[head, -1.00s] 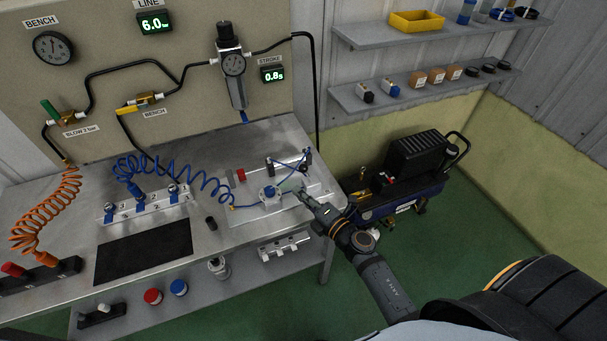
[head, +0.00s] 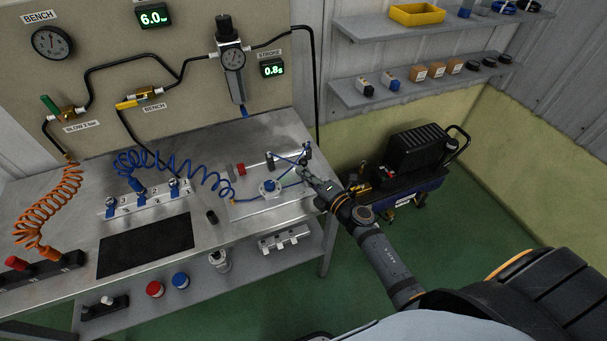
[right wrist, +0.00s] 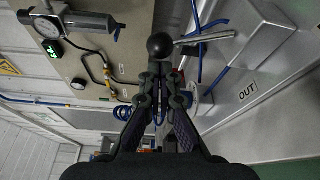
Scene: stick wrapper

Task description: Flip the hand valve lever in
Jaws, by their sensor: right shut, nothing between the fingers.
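In the right wrist view, a black ball knob (right wrist: 160,46) appears just beyond my right gripper's fingertips (right wrist: 160,74), with a silver lever rod (right wrist: 205,38) running from it to the right. The fingers are together with nothing between them; whether they touch the knob I cannot tell. In the head view my right gripper (head: 309,176) is over the right part of a light mounting plate (head: 245,209) on the bench. A round white and blue fitting (head: 269,187) sits on that plate. The lever is too small or hidden to make out there. My left gripper is out of view.
The plate carries blue tubes and a red block (head: 240,169). A blue coiled hose (head: 205,177) reaches it from the left. A gauge and regulator (head: 233,60) hang on the panel behind. An OUT label (right wrist: 247,90) shows in the wrist view. A compressor (head: 415,155) stands right of the bench.

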